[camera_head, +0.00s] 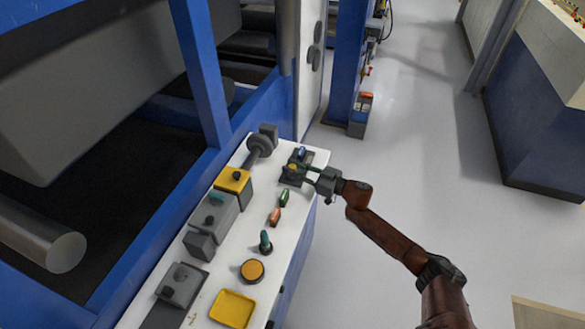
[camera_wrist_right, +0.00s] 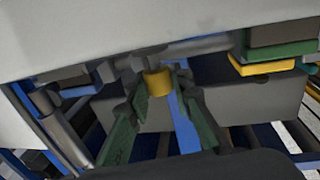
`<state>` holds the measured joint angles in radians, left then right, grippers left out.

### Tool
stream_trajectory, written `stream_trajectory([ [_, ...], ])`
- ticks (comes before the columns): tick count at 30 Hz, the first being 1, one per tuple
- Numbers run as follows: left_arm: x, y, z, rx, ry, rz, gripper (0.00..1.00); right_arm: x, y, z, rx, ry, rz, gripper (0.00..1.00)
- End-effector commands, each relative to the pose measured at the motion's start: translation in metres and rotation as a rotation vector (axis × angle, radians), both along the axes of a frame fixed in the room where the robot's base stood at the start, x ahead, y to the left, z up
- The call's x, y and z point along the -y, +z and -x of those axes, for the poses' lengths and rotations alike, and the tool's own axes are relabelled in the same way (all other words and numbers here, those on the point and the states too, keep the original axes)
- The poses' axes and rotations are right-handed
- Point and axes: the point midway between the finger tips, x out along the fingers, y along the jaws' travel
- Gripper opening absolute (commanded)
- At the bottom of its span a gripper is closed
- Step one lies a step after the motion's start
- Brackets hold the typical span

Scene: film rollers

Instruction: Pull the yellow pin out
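The yellow pin (camera_head: 292,167) sits in a dark block (camera_head: 296,180) at the far end of the white control panel. In the right wrist view it shows as a short yellow cylinder (camera_wrist_right: 158,82) between the green fingertips. My right gripper (camera_head: 306,169) reaches in from the right, its fingers at the pin. In the wrist view, one finger (camera_wrist_right: 158,95) pair stands on both sides of the yellow cylinder; I cannot tell whether they touch it. A blue part (camera_head: 301,152) lies just behind the pin. My left gripper is in neither view.
The white panel (camera_head: 240,265) carries a yellow-topped box (camera_head: 233,180), grey switch boxes (camera_head: 213,213), a green-blue knob (camera_head: 265,241), an orange round button (camera_head: 252,270) and a yellow tray (camera_head: 232,308). A blue machine frame (camera_head: 203,75) stands at left.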

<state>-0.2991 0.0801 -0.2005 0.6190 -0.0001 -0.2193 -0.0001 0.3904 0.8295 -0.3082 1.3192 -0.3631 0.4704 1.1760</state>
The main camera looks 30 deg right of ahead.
Motion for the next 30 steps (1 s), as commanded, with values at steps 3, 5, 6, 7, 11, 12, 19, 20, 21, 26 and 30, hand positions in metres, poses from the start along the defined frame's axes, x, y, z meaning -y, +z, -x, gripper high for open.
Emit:
stream_trajectory([
  [3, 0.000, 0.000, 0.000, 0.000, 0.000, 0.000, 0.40, 0.000, 0.000, 0.000, 0.000, 0.000, 0.000, 0.30],
  [5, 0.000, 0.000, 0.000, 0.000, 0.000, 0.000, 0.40, 0.000, 0.000, 0.000, -0.001, 0.000, 0.001, 0.34],
  [6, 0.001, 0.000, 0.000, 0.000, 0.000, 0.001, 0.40, 0.000, 0.000, 0.000, -0.001, 0.000, 0.000, 0.37],
  [7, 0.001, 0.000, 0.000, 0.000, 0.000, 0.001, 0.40, 0.000, 0.000, 0.000, -0.001, 0.000, 0.000, 0.38],
  [11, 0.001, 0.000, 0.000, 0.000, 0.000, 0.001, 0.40, 0.000, 0.000, 0.000, -0.001, 0.000, 0.000, 0.38],
  [12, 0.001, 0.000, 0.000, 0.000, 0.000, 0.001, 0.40, 0.000, 0.000, 0.000, -0.001, 0.000, 0.000, 0.38],
  [19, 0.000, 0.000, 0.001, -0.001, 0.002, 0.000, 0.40, 0.006, -0.001, 0.010, -0.003, 0.000, 0.001, 0.38],
  [20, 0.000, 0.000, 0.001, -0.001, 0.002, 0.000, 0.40, 0.009, -0.002, 0.013, -0.003, 0.000, 0.001, 0.38],
  [21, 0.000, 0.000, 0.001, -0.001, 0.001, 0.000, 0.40, 0.013, -0.001, 0.019, -0.003, -0.001, 0.002, 0.38],
  [26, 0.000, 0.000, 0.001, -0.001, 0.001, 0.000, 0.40, 0.031, -0.002, 0.048, -0.004, -0.001, 0.003, 0.38],
  [30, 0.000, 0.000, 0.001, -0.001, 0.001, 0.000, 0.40, 0.046, -0.002, 0.071, -0.004, -0.001, 0.001, 0.38],
])
